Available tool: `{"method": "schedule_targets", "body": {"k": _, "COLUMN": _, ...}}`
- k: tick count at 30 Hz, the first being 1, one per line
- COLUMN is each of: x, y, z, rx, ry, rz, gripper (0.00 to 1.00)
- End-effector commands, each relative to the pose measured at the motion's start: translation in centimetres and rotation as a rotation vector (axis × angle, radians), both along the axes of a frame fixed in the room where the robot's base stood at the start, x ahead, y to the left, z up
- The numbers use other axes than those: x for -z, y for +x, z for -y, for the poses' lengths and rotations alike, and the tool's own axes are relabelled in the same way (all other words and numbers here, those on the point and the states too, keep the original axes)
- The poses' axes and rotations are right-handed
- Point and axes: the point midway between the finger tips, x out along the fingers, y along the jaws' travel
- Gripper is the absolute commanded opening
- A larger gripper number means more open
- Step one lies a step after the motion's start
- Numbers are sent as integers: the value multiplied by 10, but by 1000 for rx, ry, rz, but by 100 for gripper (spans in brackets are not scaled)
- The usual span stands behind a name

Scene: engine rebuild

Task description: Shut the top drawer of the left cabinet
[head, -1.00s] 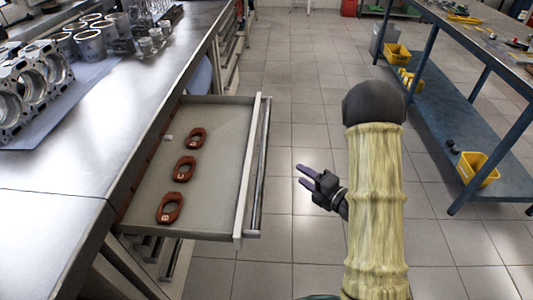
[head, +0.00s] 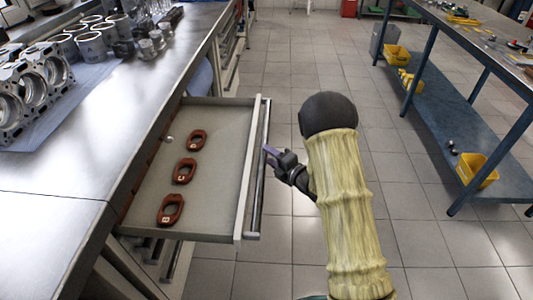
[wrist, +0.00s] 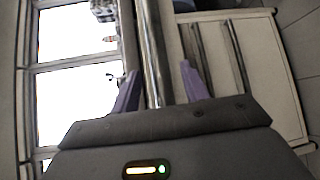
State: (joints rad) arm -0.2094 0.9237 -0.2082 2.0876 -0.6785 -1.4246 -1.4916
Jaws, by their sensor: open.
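The top drawer (head: 215,145) of the left cabinet stands pulled out, its white front panel (head: 246,185) facing right. A long metal bar handle (head: 260,165) runs along that front. My gripper (head: 271,154) is at the outer side of the drawer front, beside the handle. In the wrist view its two purple fingers (wrist: 162,92) are apart, with the shiny handle bar (wrist: 152,60) passing between them. I cannot tell whether either finger touches the bar. Several reddish-brown oval parts (head: 184,171) lie in the drawer, with a small pale piece (head: 170,138) near them.
A steel worktop (head: 90,150) above the cabinet holds an engine block (head: 35,90) and several metal cylinders (head: 92,47). Lower drawer handles (head: 172,262) show below. A blue-framed bench (head: 440,130) with yellow bins stands at right. Tiled floor (head: 310,60) between is clear.

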Motion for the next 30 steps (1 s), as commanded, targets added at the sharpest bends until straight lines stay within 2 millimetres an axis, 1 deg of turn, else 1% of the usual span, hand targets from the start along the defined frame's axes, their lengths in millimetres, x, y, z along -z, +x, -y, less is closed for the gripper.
{"method": "schedule_targets", "body": {"k": 1, "x": 1, "y": 6, "z": -6, "rx": -2, "ry": 0, "rz": 3, "gripper": 45}}
{"method": "schedule_targets", "body": {"k": 3, "x": 2, "y": 12, "z": -11, "rx": -2, "ry": 0, "rz": 1, "gripper": 45}}
{"method": "schedule_targets", "body": {"k": 6, "x": 4, "y": 18, "z": -17, "rx": -1, "ry": 0, "rz": 0, "gripper": 45}}
{"method": "schedule_targets", "body": {"k": 15, "x": 4, "y": 20, "z": -18, "rx": 0, "ry": 0, "rz": 0, "gripper": 45}}
{"method": "schedule_targets", "body": {"k": 17, "x": 4, "y": 20, "z": -18, "rx": 0, "ry": 0, "rz": 0, "gripper": 35}}
{"method": "schedule_targets", "body": {"k": 18, "x": 4, "y": 19, "z": -18, "rx": 0, "ry": 0, "rz": 0, "gripper": 27}}
{"method": "schedule_targets", "body": {"k": 22, "x": 4, "y": 19, "z": -18, "rx": 0, "ry": 0, "rz": 0, "gripper": 2}}
{"method": "schedule_targets", "body": {"k": 23, "x": 4, "y": 19, "z": -17, "rx": 0, "ry": 0, "rz": 0, "gripper": 0}}
{"method": "schedule_targets", "body": {"k": 30, "x": 4, "y": 19, "z": -19, "rx": 0, "ry": -1, "rz": -1, "gripper": 0}}
